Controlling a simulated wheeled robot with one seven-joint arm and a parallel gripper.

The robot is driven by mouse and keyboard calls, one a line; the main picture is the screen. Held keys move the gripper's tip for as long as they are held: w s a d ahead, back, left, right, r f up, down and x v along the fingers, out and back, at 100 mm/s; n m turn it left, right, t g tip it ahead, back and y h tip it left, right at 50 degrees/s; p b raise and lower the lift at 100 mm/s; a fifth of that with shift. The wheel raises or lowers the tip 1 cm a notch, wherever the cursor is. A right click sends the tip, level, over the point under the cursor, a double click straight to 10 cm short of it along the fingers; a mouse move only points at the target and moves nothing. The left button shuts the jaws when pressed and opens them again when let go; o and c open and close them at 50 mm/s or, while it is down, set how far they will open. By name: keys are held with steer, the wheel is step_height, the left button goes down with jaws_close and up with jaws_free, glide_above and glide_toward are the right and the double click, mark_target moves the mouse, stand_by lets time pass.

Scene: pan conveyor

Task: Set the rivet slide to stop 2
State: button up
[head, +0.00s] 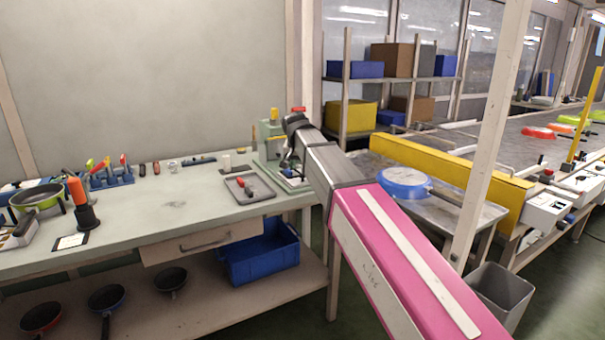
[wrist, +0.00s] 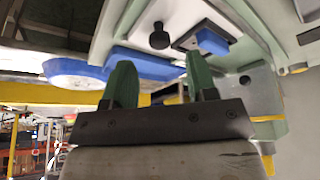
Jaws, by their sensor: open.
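A pale green machine (head: 272,135) stands at the right end of the workbench, partly hidden behind my arm. In the wrist view its light plate (wrist: 185,22) carries a black round knob (wrist: 159,38) and a blue block (wrist: 211,41) on a dark strip. I cannot tell for sure which part is the rivet slide, and no stop marks are readable. My gripper (wrist: 160,65) has two green fingers, wide apart with nothing between them. In the wrist view the knob lies beyond the gap and the blue block beyond the right fingertip. I see no contact with either.
A grey tray (head: 237,190) with a red-handled item lies left of the machine on the workbench (head: 170,212). A blue pan (head: 403,180) rests on a metal table right of my arm, by a yellow barrier (head: 440,168). A pale post (head: 490,130) stands farther right.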

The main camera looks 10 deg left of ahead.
mark_target(302, 175)
steer(key=shift+x, duration=2.15)
